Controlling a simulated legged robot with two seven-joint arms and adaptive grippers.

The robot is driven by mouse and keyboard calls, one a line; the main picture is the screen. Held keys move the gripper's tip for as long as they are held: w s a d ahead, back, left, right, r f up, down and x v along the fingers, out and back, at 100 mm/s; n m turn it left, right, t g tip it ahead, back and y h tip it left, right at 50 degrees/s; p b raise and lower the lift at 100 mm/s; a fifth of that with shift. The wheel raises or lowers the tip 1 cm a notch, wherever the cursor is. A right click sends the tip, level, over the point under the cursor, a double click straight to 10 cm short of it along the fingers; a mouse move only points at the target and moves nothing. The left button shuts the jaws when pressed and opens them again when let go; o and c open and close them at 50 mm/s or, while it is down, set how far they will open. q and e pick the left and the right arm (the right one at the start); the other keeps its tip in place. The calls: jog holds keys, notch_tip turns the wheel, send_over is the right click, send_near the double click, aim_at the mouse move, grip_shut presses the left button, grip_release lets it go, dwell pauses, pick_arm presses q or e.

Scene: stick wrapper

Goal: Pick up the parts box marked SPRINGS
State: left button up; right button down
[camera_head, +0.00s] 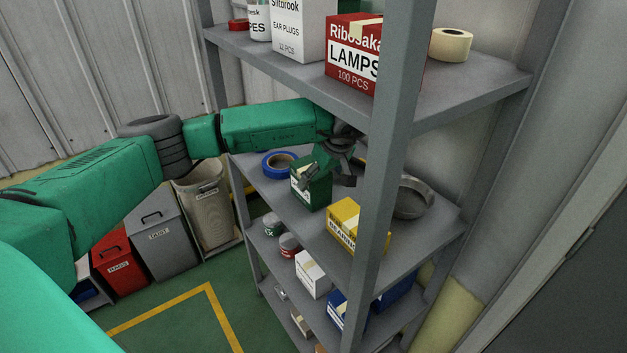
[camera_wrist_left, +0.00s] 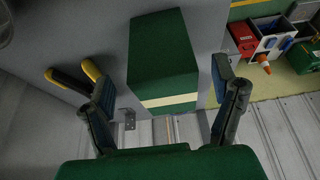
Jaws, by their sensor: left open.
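A small dark green parts box (camera_head: 312,188) with a white label stands on the middle shelf. The print on its label is too small and covered to read, so I cannot tell whether it says SPRINGS. My left gripper (camera_head: 327,177) is open at this box, with one finger in front of its label side. In the left wrist view the green box (camera_wrist_left: 163,55), with a pale tape strip, lies between the two open fingers (camera_wrist_left: 163,80). Gaps show on both sides of it. My right gripper is not in view.
A blue tape roll (camera_head: 279,164) lies left of the green box, and a yellow box (camera_head: 345,222) stands to its right. A grey ring (camera_head: 412,197) lies farther right. A rack post (camera_head: 384,150) and the upper shelf (camera_head: 290,68) bound the space.

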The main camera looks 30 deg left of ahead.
pick_arm(q)
jog(key=shift+w+a, duration=0.15)
jog(key=shift+a, duration=0.25)
jog(key=a, duration=0.2)
jog(key=w+a+p, duration=0.1)
jog(key=shift+w+a, duration=0.1)
jog(key=shift+a, duration=0.3)
jog(key=shift+d+p+x, duration=0.2)
jog(key=shift+p+x, duration=0.2)
jog(key=shift+x, duration=0.65)
jog(key=shift+w+f, duration=0.1)
jog(key=shift+f, duration=0.4)
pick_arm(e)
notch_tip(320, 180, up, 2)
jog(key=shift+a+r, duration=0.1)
pick_arm(q)
jog(key=shift+a+f, duration=0.15)
jog(key=shift+a, duration=0.15)
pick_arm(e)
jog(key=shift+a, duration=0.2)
pick_arm(q)
jog(key=shift+d+f, duration=0.1)
jog(key=shift+d, duration=0.05)
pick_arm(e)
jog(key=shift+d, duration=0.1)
pick_arm(q)
jog(key=shift+c, duration=0.8)
jog(key=c, duration=1.3)
